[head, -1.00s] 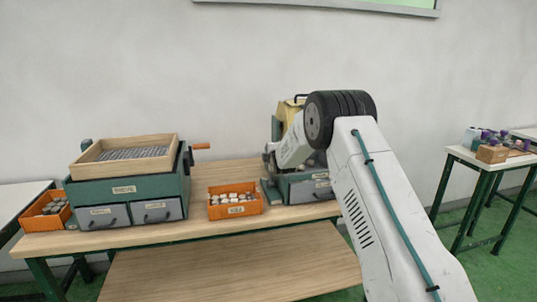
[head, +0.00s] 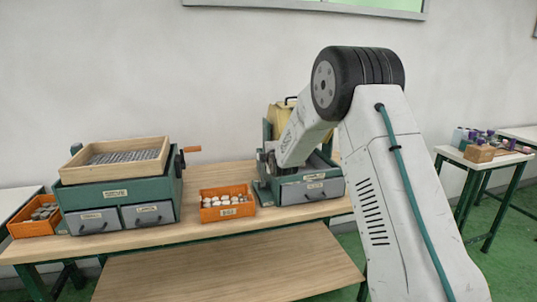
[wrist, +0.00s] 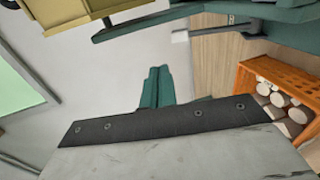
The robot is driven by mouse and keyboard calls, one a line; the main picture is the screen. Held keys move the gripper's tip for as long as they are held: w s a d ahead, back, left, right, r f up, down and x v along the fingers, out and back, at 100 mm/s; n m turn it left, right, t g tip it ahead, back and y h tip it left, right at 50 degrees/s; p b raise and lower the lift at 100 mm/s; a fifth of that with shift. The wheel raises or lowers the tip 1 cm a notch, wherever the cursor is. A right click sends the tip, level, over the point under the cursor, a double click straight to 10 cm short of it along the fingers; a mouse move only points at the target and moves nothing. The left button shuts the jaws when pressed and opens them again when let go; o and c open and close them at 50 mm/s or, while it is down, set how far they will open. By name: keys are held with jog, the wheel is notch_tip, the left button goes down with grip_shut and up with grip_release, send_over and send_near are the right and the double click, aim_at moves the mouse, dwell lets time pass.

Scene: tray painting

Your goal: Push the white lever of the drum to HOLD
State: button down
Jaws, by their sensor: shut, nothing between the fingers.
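The drum machine (head: 320,190) stands at the right end of the bench, green with a grey drawer and a tan drum part (head: 282,115). My arm covers much of its front. In the wrist view its green frame (wrist: 290,35) and a tan part (wrist: 75,10) show at the top. A pale bar with a white end (wrist: 183,36), which looks like the lever, juts left from the green frame. My gripper (wrist: 157,72) shows two green fingers shut together and empty, below and left of that bar and apart from it in the picture. No HOLD mark is readable.
An orange bin (head: 227,203) of pale pieces sits left of the machine; it also shows in the wrist view (wrist: 275,80). A green sieve box (head: 118,195) with a wooden tray stands further left. A side table (head: 480,157) is at the right.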

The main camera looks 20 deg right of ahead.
jog(key=v, duration=0.2)
jog(key=shift+s+r, duration=0.25)
jog(key=shift+r, duration=0.05)
dwell(0.3)
jog(key=s+a+f+m+g+y, duration=0.1)
jog(key=s+a+f+m+g, duration=0.1)
jog(key=s+f+m+g, duration=0.8)
jog(key=s+a+r+m+g, duration=0.1)
jog(key=s+r, duration=0.4)
jog(key=s, duration=1.1)
jog(key=s+a+r+m+g, duration=0.1)
jog(key=s+a+r+m, duration=0.2)
jog(key=s, duration=1.4)
jog(key=s+a+r+m+g+y, duration=0.1)
jog(key=s+a+r, duration=0.3)
jog(key=s, duration=1.2)
notch_tip(320, 180, up, 5)
jog(key=shift+s+f+m+g, duration=0.2)
jog(key=shift+s+m+g, duration=0.25)
jog(key=shift+m, duration=0.35)
